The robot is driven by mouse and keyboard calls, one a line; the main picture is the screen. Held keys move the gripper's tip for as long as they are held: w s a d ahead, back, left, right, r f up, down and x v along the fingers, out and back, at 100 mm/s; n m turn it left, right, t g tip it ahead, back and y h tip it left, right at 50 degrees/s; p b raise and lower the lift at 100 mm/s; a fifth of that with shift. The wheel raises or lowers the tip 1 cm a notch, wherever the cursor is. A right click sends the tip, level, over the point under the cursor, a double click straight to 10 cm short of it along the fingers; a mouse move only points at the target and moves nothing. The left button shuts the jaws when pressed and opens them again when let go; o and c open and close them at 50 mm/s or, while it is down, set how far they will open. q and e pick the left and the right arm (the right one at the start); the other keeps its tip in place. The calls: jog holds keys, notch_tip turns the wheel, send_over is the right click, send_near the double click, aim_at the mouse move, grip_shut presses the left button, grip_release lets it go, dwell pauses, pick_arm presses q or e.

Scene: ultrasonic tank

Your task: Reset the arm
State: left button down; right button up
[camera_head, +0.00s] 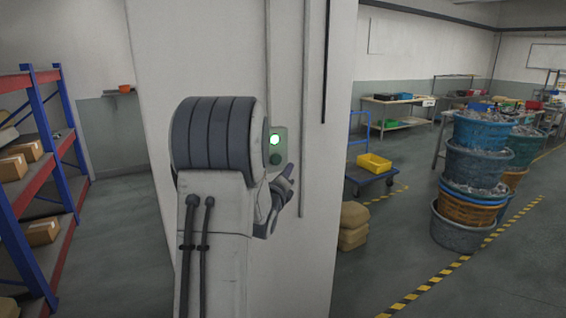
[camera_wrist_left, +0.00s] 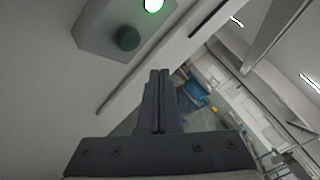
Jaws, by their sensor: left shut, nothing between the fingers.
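My left arm rises in front of a white pillar in the head view. My left gripper (camera_head: 287,178) is beside the pillar, just below and right of a small grey control box (camera_head: 278,160). The box has a lit green button (camera_head: 275,140) above a dark green button (camera_head: 276,159). In the left wrist view, the left gripper (camera_wrist_left: 158,76) is shut and empty, with its fingers together. The control box (camera_wrist_left: 95,25) shows at the upper left there, with the lit button (camera_wrist_left: 153,5) and the dark one (camera_wrist_left: 126,38). The fingertips are apart from both buttons. My right gripper is not in view.
The white pillar (camera_head: 325,220) stands close in front. A blue and red shelf (camera_head: 40,150) with cardboard boxes is at the left. Sacks (camera_head: 353,226), a blue cart (camera_head: 372,178) with a yellow bin, and stacked tubs (camera_head: 470,165) stand at the right. Open floor lies between them.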

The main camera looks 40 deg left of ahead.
pick_arm(q)
jog(key=d+f+n+g+h, duration=0.2)
jog(key=d+f+n+h, duration=0.1)
jog(key=d, duration=0.7)
jog(key=d+f+n+g+h, duration=0.2)
jog(key=d+f+h, duration=0.15)
jog(key=d, duration=0.75)
jog(key=s+d+f+n+g+h, duration=0.2)
jog(key=s+d+f+n+g, duration=0.15)
jog(key=s+d, duration=0.45)
jog(key=s+d+f+n+g, duration=0.1)
jog(key=s+d+n+g, duration=0.1)
jog(key=s, duration=0.6)
jog(key=s+d+f+n+g, duration=0.2)
jog(key=s+d+g, duration=0.2)
jog(key=s, duration=0.5)
jog(key=s+d+f+n+g, duration=0.1)
jog(key=s+d+g, duration=0.3)
jog(key=s, duration=0.4)
jog(key=shift+s+d+f+n, duration=0.25)
jog(key=shift+s+d+n, duration=0.25)
jog(key=shift+d, duration=0.4)
